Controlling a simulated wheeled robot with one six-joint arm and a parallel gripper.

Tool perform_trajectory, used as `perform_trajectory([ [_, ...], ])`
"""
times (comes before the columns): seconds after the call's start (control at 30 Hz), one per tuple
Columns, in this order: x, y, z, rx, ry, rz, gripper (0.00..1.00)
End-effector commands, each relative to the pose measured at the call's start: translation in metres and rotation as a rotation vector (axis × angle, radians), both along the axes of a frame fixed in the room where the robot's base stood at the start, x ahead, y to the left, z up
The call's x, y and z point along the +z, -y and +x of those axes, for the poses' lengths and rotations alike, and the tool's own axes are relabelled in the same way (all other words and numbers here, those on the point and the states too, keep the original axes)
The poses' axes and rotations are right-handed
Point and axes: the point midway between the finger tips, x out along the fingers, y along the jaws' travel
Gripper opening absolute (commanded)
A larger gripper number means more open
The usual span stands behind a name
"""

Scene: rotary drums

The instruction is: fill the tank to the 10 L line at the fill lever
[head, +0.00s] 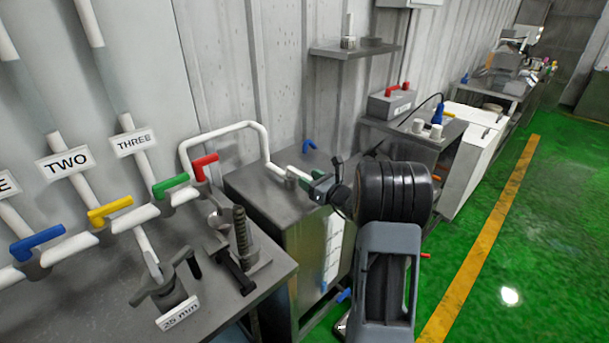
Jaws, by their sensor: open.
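The tank (277,205) is a grey metal box beside the bench, with a white pipe running into its top. A white marked level strip (333,245) is on its front; its marks and any water level are too small to read. A blue lever (309,145) stands at the back of the tank top, and another blue lever (344,295) is low at the front. I cannot tell which is the fill lever. My gripper (314,185) is open over the tank's top right edge, near the pipe end. My black wrist hides part of the tank's right side.
A bench at left carries a clamp tool labelled 25 mm (172,295). Above it, a white pipe has blue (38,243), yellow (110,211), green (170,185) and red (205,165) levers. A red-handled toolbox (391,103) stands behind. Green floor (520,240) is clear at right.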

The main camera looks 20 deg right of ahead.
Motion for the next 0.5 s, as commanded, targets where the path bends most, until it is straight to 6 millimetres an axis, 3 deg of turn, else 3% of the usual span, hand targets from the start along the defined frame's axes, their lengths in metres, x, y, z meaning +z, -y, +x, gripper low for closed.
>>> perform_trajectory([
  [0.2,0.0,-0.007,0.02,0.001,-0.001,0.0,0.49],
  [0.5,0.0,-0.009,0.026,0.0,-0.001,-0.001,0.49],
])
